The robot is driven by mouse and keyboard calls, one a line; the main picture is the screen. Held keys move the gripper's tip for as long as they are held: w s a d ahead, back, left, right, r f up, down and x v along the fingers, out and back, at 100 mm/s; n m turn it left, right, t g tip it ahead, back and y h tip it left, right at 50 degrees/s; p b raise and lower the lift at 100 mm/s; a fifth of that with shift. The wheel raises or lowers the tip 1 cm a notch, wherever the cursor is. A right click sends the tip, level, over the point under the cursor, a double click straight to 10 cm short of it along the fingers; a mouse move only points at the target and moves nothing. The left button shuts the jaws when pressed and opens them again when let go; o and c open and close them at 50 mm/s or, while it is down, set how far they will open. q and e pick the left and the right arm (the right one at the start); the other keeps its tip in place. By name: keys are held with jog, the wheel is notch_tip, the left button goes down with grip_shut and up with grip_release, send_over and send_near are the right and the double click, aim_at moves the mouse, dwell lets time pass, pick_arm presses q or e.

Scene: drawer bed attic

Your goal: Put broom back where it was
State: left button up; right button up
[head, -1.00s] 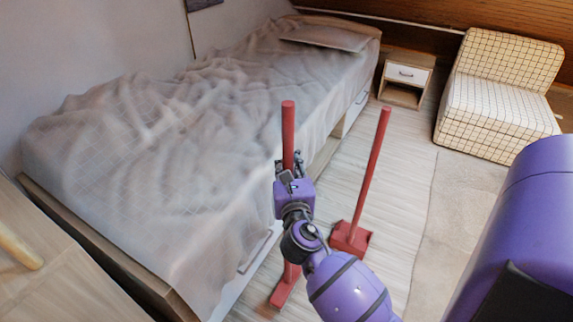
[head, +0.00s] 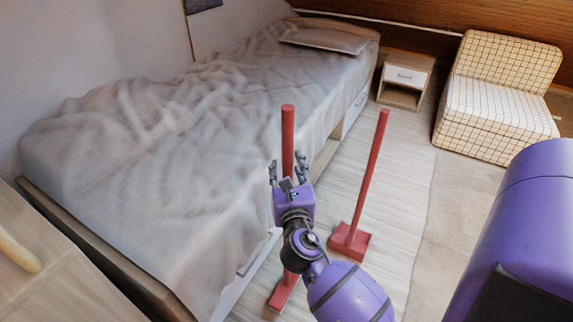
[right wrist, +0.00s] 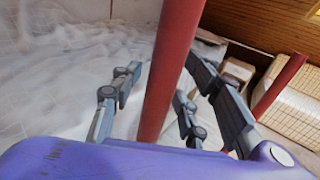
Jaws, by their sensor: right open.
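The broom (head: 288,130), a red pole with a narrow red foot, stands nearly upright on the floor beside the bed. A second red tool (head: 369,185) with a wide pan-like foot leans slightly to its right. My right gripper (head: 288,170) is open, with its fingers spread on either side of the broom's pole at mid-height. In the right wrist view the pole (right wrist: 170,70) passes between the open fingers (right wrist: 165,85); I cannot tell whether any finger touches it. My forearm hides part of the broom's lower pole. My left gripper is not in view.
The bed (head: 160,150) with a grey cover lies to the left of the broom. A small nightstand (head: 404,78) and a checkered chair (head: 490,100) stand at the back right. A wooden surface (head: 50,270) is at the lower left. Floor (head: 400,180) is clear right of the second tool.

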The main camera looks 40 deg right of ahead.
jog(key=v, duration=1.1)
jog(key=s+a+f+m+g+y, duration=0.2)
jog(key=s+f+m+y, duration=0.1)
jog(key=s+f+m, duration=0.5)
jog(key=s+a+f+m+g+y, duration=0.2)
jog(key=s+f+m+g, duration=0.3)
jog(key=f, duration=0.6)
jog(key=s+a+f+m+g+y, duration=0.1)
jog(key=s+a+f+m+y, duration=0.1)
jog(key=s+m, duration=0.6)
jog(key=s+a+f+m+y, duration=0.2)
jog(key=s+a+f+m, duration=0.3)
jog(key=s, duration=1)
jog(key=f+m, duration=0.1)
jog(key=m, duration=0.2)
jog(key=shift+s+a+g, duration=0.2)
jog(key=shift+s+g, duration=0.05)
jog(key=shift+g, duration=0.15)
jog(key=shift+c, duration=0.2)
jog(key=shift+c, duration=0.9)
jog(key=shift+s+d+m, duration=0.1)
jog(key=shift+s+m, duration=0.05)
jog(key=shift+m, duration=0.15)
